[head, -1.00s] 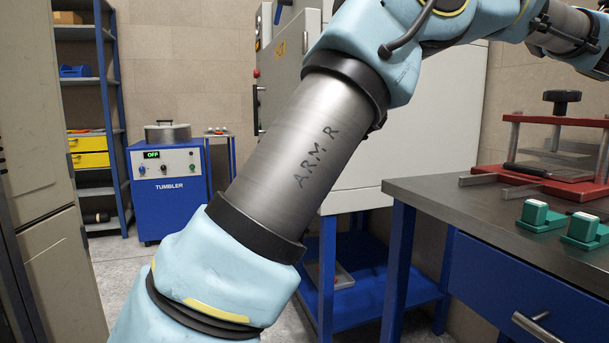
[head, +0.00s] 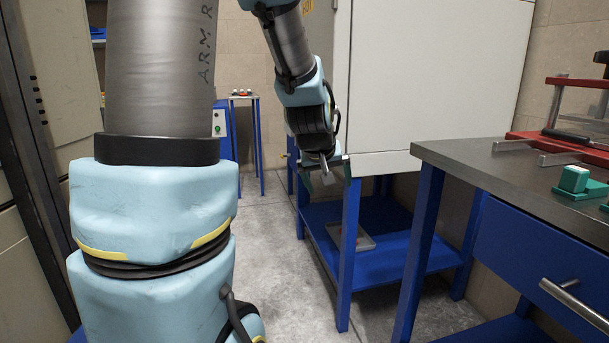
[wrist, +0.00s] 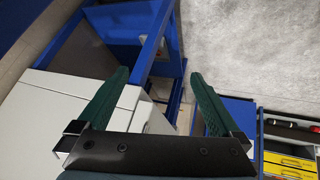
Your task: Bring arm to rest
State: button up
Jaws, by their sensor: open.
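My gripper (head: 332,175) hangs at the end of my arm in the head view, in front of the blue stand's upper corner. In the wrist view its two green fingers (wrist: 158,95) stand wide apart with nothing between them. Whether the near finger touches the stand cannot be told from the head view. My blue and grey arm fills the left and upper middle of the head view.
A pale cabinet (head: 440,80) sits on the blue stand (head: 347,255), with a grey tray (head: 355,238) on its lower shelf. A steel-topped bench (head: 470,165) with a red press (head: 560,145) and green-and-white blocks (head: 574,180) is at right. Grey floor (head: 285,260) is open in the middle.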

jog(key=s+a+f+m+g+y, duration=0.15)
jog(key=s+a+f+g, duration=0.45)
jog(key=s+a, duration=0.75)
notch_tip(320, 180, down, 12)
jog(key=s+d+b, duration=0.1)
jog(key=s+b, duration=0.1)
jog(key=b, duration=0.8)
notch_tip(320, 180, up, 32)
jog(key=p, duration=3.1)
jog(key=shift+f+y+p, duration=0.25)
jog(key=shift+y+p, duration=0.05)
jog(key=shift+y, duration=0.15)
jog(key=shift+d, duration=0.2)
